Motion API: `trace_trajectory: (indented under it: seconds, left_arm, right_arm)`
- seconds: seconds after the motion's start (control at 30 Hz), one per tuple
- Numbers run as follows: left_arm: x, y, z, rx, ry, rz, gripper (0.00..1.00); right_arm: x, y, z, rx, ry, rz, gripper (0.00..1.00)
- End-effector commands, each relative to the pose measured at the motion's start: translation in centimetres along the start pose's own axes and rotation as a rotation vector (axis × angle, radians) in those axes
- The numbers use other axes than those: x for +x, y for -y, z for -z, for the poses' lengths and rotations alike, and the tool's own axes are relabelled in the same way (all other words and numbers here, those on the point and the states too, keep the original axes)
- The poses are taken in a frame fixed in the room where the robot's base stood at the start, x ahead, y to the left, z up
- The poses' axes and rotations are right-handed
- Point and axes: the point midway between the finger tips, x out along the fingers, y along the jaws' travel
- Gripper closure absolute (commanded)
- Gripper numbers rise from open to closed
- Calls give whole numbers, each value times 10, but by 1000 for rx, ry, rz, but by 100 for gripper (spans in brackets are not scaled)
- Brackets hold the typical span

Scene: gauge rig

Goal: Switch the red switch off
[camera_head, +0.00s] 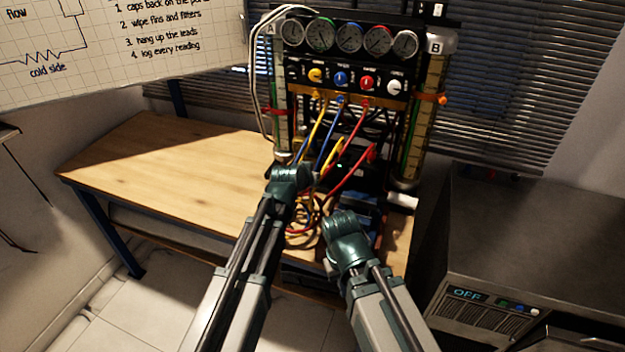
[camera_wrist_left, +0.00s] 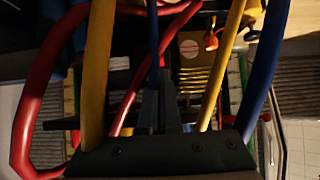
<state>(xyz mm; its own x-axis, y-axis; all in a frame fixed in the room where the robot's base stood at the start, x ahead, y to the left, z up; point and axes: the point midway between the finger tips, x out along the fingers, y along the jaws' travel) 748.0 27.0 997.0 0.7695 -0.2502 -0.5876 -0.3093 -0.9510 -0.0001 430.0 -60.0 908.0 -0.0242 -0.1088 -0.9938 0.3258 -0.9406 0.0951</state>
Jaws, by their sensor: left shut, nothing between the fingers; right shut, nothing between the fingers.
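The gauge rig (camera_head: 290,72) stands at the back of the wooden bench. Its panel carries a red round control (camera_head: 367,83), right of a blue one (camera_head: 341,79); I see no separate red switch clearly and cannot read an on or off setting. A small orange-red part (camera_wrist_left: 211,40) shows in the left wrist view; I cannot tell what it is. My left gripper (camera_wrist_left: 161,88) is shut and empty, among the hoses in front of the rig, below the panel. My right gripper (camera_head: 372,203) is shut and empty, low in front of the rig's right side; its tips are hard to make out.
Yellow, blue and red hoses (camera_head: 350,178) hang looped before the rig, close around my left gripper. Glass column B (camera_head: 420,120) stands at the rig's right. The wooden bench (camera_head: 160,165) is clear on the left. A dark machine (camera_head: 530,240) showing "OFF" stands at the right.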

Motion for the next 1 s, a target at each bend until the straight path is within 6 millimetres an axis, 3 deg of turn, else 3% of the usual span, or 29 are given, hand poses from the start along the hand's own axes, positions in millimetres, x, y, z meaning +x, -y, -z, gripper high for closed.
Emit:
trace_trajectory:
  seconds: [0.03, 0.43, 0.6, 1.0]
  left_arm:
    - [17, 0, -3, 0, 0, 0, 100]
    - [94, 0, -2, 0, 0, 0, 100]
    - [104, 0, -1, 0, 0, 0, 100]
    - [106, 0, -4, 0, -13, 0, 100]
  right_arm:
    - [12, 1, 1, 0, 0, 0, 100]
    - [56, 5, 3, 0, 0, 0, 100]
    - [62, 6, 4, 0, 0, 0, 100]
    - [67, 6, 4, 0, 0, 0, 100]
